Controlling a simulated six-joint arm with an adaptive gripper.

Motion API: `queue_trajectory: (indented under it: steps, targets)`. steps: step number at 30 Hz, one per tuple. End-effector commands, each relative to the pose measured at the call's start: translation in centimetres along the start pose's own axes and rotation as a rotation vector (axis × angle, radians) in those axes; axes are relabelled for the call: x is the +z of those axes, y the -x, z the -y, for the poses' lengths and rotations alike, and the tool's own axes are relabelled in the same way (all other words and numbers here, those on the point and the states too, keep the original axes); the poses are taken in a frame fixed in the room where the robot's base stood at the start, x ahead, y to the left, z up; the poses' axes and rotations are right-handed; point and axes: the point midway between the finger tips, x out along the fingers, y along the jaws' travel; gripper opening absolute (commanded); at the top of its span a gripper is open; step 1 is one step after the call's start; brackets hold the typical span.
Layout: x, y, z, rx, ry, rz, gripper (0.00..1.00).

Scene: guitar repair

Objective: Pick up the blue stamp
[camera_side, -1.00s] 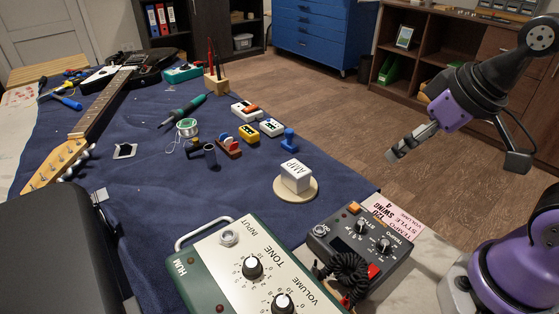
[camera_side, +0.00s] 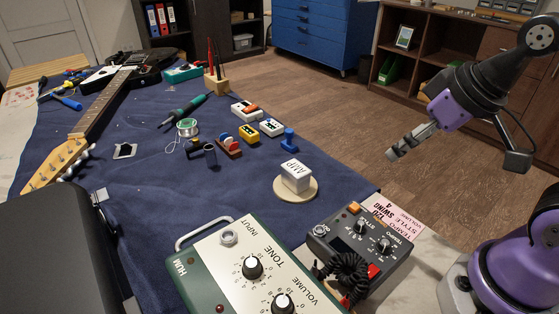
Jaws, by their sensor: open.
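The blue stamp (camera_side: 288,139) stands upright on the dark blue cloth near the right edge of the table, at the end of a row of small items. Nothing covers the stamp.
Beside the stamp are a white box with green (camera_side: 271,127), a yellow box (camera_side: 249,134) and a red holder (camera_side: 229,146). A white AMP block (camera_side: 295,177) sits on a round base nearer. A green-and-white amplifier (camera_side: 245,265) and dark pedal (camera_side: 360,245) fill the front.

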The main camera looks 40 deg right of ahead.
Motion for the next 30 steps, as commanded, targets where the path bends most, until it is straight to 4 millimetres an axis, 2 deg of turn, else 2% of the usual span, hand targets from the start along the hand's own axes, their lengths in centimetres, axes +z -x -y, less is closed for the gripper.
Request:
queue_trajectory:
  steps: [11,14,17,20,24,27,30]
  targets:
    - [-0.5,0.0,0.0,-0.002,0.008,0.001,0.60]
    - [-2.3,-0.2,0.1,-0.015,0.043,0.007,0.60]
    - [-5.7,-1.1,0.2,-0.043,0.109,0.012,0.60]
    - [-9.8,-3.1,0.0,-0.084,0.193,0.011,0.60]
    - [-14.8,-7.3,-1.0,-0.150,0.305,-0.002,0.60]
    - [-17.3,-11.0,-2.1,-0.198,0.376,-0.019,0.60]
    - [-18.8,-14.4,-3.1,-0.241,0.433,-0.040,0.60]
